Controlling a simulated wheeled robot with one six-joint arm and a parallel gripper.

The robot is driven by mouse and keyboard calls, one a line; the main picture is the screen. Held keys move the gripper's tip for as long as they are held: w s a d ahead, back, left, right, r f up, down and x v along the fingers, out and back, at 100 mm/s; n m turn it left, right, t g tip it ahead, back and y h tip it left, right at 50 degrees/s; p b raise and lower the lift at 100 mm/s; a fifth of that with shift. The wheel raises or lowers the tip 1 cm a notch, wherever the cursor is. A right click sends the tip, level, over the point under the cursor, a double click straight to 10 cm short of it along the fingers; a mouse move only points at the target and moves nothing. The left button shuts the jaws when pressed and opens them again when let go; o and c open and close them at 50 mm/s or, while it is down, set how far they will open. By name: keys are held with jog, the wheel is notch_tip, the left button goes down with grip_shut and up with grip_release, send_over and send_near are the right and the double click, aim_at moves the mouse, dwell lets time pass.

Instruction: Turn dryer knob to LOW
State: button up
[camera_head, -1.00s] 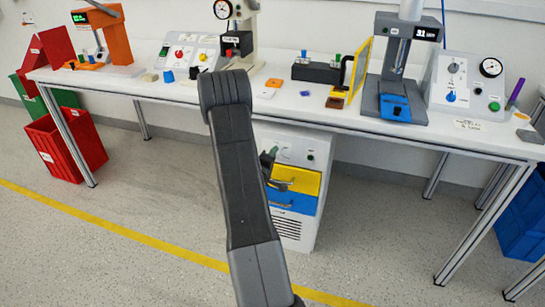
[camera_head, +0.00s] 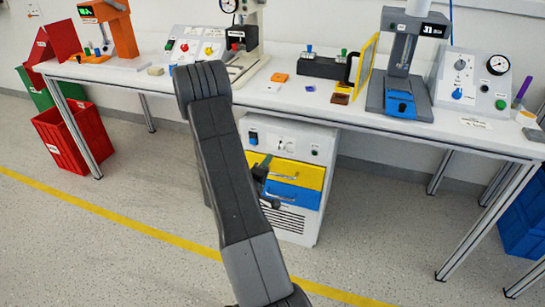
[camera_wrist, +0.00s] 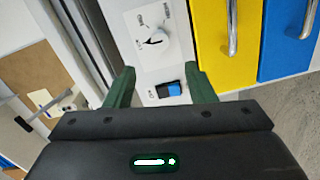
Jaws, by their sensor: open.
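The dryer is a white cabinet (camera_head: 310,148) under the table, with a control panel above a yellow and a blue drawer. Its round white knob (camera_wrist: 154,42) with a dark pointer shows in the wrist view, beyond my fingertips; it looks small in the head view (camera_head: 281,146). Small lettering surrounds the knob, too blurred to read, so I cannot tell its setting. My gripper (camera_wrist: 162,86) is open and empty, its dark green fingers apart. In the wrist view a blue rocker switch (camera_wrist: 168,90) shows between them. In the head view my gripper (camera_head: 262,172) is in front of the drawers, partly behind my arm.
The yellow drawer (camera_wrist: 225,40) and blue drawer (camera_wrist: 285,40) have protruding metal handles. The table edge (camera_head: 400,135) overhangs the cabinet. Table legs and a red bin (camera_head: 75,137) stand at the left. The floor in front is mostly clear.

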aim_at(278, 148)
jog(key=shift+v, duration=1.7)
jog(key=shift+d, duration=0.1)
jog(key=b+x, duration=0.1)
jog(key=x, duration=1.3)
jog(key=shift+s, duration=0.15)
